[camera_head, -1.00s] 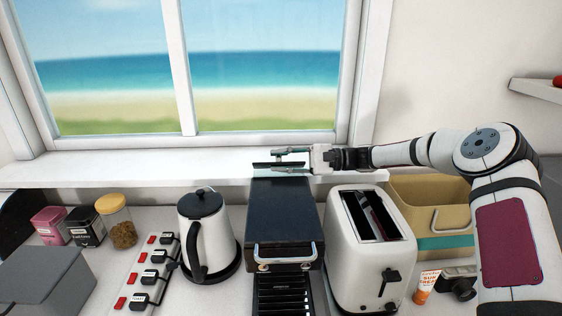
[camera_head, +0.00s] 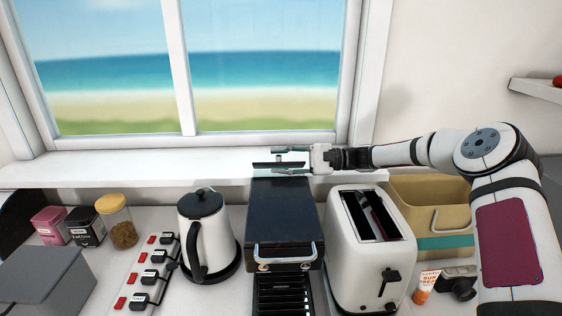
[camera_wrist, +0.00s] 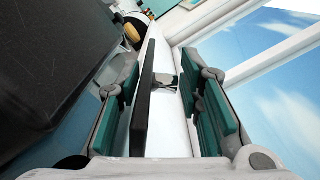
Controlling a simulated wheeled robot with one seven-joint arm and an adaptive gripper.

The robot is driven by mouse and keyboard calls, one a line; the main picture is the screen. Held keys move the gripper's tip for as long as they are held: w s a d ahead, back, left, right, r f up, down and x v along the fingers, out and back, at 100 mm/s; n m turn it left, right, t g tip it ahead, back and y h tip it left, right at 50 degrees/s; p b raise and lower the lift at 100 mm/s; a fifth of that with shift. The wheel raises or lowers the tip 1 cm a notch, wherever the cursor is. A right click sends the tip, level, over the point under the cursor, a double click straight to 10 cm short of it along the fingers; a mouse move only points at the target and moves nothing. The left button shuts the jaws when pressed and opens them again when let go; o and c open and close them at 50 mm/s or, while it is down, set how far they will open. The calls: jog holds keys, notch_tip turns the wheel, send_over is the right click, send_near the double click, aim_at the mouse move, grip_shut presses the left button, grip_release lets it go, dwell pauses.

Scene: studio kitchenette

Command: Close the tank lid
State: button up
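The black coffee machine (camera_head: 285,215) stands against the window sill, with a pale, see-through tank (camera_head: 262,172) at its back. The tank lid (camera_head: 266,164) shows as a thin dark strip there. In the wrist view the lid (camera_wrist: 146,100) is a thin dark plate seen edge-on, apparently standing up. My gripper (camera_head: 282,160) is behind the machine, reaching in from the right. In the wrist view my gripper (camera_wrist: 165,100) is open, its green-padded fingers on either side of the lid, with a gap on the right. Contact on the left is unclear.
A white toaster (camera_head: 370,245) stands right of the machine and a white kettle (camera_head: 202,235) left of it. The window sill (camera_head: 130,168) runs close behind. A tan and teal basket (camera_head: 425,192) lies below my arm.

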jog(key=shift+d, duration=0.1)
jog(key=d, duration=1.1)
jog(key=shift+d, duration=0.4)
